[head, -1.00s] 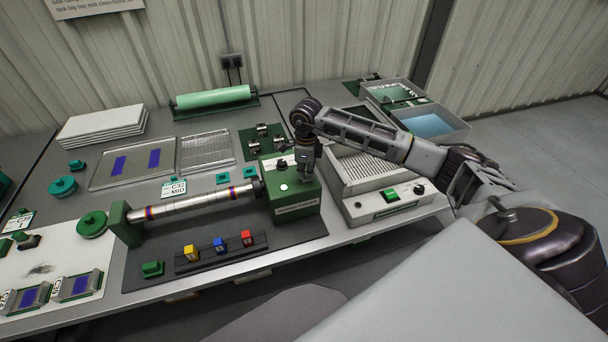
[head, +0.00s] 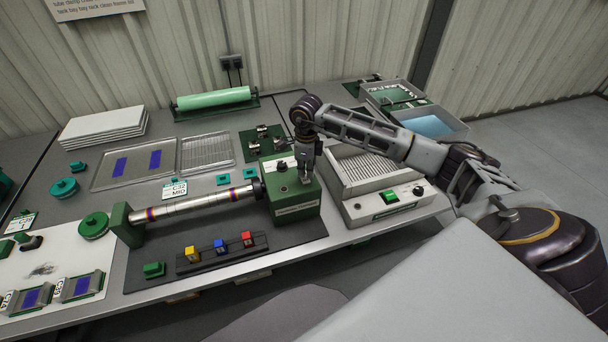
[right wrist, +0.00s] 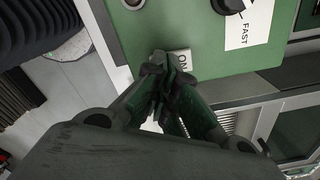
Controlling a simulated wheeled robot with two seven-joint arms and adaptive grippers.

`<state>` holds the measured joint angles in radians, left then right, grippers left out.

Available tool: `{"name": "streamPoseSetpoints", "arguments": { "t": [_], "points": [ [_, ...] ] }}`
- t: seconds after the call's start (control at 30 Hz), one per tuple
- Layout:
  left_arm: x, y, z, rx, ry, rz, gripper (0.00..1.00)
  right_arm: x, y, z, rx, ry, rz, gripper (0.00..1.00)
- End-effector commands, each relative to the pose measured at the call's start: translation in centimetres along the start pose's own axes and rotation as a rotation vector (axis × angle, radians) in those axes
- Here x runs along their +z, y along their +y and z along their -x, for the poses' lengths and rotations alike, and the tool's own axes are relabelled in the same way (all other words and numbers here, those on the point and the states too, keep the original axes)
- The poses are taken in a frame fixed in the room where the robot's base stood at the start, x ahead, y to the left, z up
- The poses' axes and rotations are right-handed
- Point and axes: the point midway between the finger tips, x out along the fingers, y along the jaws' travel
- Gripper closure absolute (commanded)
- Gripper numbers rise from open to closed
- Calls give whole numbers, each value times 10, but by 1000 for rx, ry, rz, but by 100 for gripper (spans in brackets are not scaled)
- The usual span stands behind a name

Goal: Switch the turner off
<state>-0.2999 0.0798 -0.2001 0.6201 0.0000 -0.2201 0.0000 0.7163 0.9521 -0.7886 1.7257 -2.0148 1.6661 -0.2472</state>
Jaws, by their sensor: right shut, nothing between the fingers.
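The turner is a green box (head: 291,196) holding one end of a silver rod (head: 198,204) with dark and orange bands; a green post (head: 124,226) holds the other end. A round lamp (head: 283,189) on the box is dark. My left gripper is not in view.
A grey unit with a ribbed top (head: 368,171) and a green switch (head: 389,195) stands right of the turner. A rack with yellow, blue and red pieces (head: 222,250) lies in front. Wire trays (head: 207,152) and a green roller (head: 214,98) are behind.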

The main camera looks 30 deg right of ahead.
Motion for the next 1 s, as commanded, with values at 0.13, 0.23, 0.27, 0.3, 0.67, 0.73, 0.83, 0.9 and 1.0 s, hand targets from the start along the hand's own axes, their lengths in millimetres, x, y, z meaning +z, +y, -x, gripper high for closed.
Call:
{"name": "streamPoseSetpoints", "arguments": {
  "t": [0.13,0.23,0.27,0.3,0.67,0.73,0.83,0.9,1.0],
  "points": [
    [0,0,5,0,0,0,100,0,0,9,-1,0,0,100],
    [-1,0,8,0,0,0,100,0,0,14,-1,-1,0,100],
    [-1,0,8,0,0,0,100,0,0,16,-1,-1,0,100],
    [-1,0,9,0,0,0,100,0,0,18,-1,-1,0,100],
    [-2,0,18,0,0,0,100,0,0,35,-1,-1,0,100],
    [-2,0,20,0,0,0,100,0,0,38,-1,-1,0,100],
    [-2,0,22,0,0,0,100,0,0,43,-2,-1,0,100],
    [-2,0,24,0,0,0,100,0,0,46,-2,-1,0,100],
    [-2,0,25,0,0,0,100,0,0,49,-2,-1,0,100]
  ]
}}
